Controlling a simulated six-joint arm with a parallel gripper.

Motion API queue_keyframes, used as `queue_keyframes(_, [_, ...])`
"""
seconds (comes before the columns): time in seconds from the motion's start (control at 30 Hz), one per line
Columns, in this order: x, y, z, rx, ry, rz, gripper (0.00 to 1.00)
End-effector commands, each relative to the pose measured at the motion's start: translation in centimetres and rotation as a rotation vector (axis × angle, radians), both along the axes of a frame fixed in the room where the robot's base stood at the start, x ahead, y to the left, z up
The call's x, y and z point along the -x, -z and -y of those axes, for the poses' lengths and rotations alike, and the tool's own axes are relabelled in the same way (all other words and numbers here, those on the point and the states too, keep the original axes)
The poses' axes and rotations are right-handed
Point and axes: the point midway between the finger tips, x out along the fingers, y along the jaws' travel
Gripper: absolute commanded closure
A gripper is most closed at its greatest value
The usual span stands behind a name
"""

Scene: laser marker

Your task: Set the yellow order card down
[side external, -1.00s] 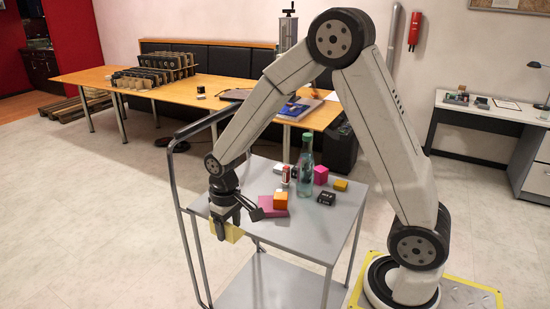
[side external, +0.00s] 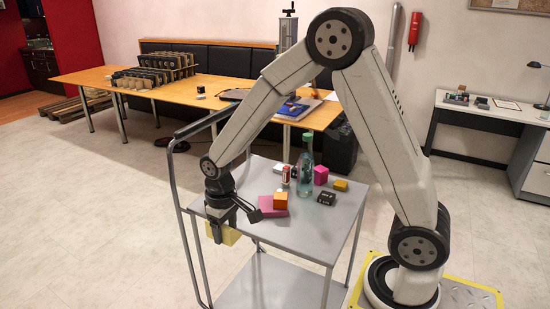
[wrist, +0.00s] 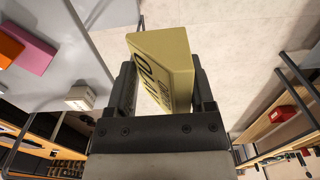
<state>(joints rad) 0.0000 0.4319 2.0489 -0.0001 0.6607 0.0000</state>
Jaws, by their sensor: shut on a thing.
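The yellow order card (side external: 230,236) is a pale yellow folded piece with dark lettering, which shows in the wrist view (wrist: 165,65). My gripper (side external: 217,232) is shut on it, with one finger on either side in the wrist view (wrist: 165,90). In the side view the card hangs at the front left edge of the grey trolley top (side external: 285,238). In the wrist view pale floor shows behind the card, beside the trolley top. I cannot tell its exact height over the edge.
On the trolley stand a glass bottle (side external: 305,170), a magenta block (side external: 320,175), a yellow block (side external: 340,185), a black box (side external: 326,197) and an orange cube (side external: 281,200) on a flat magenta piece (side external: 271,210). The front of the trolley top is clear.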

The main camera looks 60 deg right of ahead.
Motion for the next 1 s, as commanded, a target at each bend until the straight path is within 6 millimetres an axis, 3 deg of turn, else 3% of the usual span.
queue_keyframes(0.27, [0.1, 0.0, 0.4, 0.000, 0.010, 0.000, 0.88])
queue_keyframes(0.47, [0.8, -0.1, 2.5, 0.001, 0.059, 0.000, 0.88])
queue_keyframes(0.67, [2.4, -0.2, 6.4, 0.003, 0.156, 0.000, 0.88])
queue_keyframes(1.0, [7.0, -0.4, 13.4, 0.007, 0.361, 0.000, 0.89])
